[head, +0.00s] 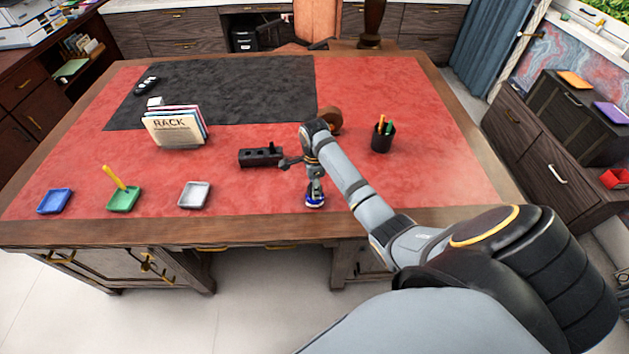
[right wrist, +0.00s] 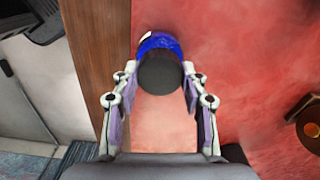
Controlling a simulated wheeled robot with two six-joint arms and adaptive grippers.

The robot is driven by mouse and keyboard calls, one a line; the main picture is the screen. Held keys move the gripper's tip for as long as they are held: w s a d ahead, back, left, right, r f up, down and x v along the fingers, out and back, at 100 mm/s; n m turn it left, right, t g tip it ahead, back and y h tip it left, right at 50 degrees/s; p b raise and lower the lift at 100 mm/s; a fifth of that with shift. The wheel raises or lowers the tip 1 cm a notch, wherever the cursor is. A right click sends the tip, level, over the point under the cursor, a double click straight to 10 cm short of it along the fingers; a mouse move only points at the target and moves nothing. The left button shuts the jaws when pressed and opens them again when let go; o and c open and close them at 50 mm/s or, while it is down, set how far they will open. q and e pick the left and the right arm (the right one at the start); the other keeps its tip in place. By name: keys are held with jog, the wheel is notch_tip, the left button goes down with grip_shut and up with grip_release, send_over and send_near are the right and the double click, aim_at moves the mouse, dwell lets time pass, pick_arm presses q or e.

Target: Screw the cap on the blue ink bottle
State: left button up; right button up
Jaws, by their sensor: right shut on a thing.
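The blue ink bottle (head: 315,203) stands on the red desk top near its front edge, directly below my right gripper (head: 316,187). In the right wrist view the black cap (right wrist: 160,73) sits between the two fingers of my right gripper (right wrist: 159,88), which is shut on it. The blue bottle (right wrist: 157,42) shows right behind the cap, in line with it. The cap hides part of the bottle, and I cannot tell whether the cap is seated on the neck. My left gripper is not in view.
A black block with holes (head: 260,157) lies left of the bottle. A pen cup (head: 382,138) stands to the right, a brown round object (head: 331,119) behind my arm.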

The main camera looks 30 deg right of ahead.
jog(key=shift+s+m+p, duration=0.1)
jog(key=shift+m+p, duration=1.1)
jog(key=shift+p, duration=0.3)
jog(key=shift+m+p, duration=0.5)
jog(key=shift+p, duration=0.1)
jog(key=shift+m, duration=0.3)
jog(key=shift+r+m+p, duration=0.15)
jog(key=shift+m+p, duration=0.45)
jog(key=shift+p, duration=0.3)
jog(key=shift+m+p, duration=0.8)
jog(key=shift+m, duration=0.6)
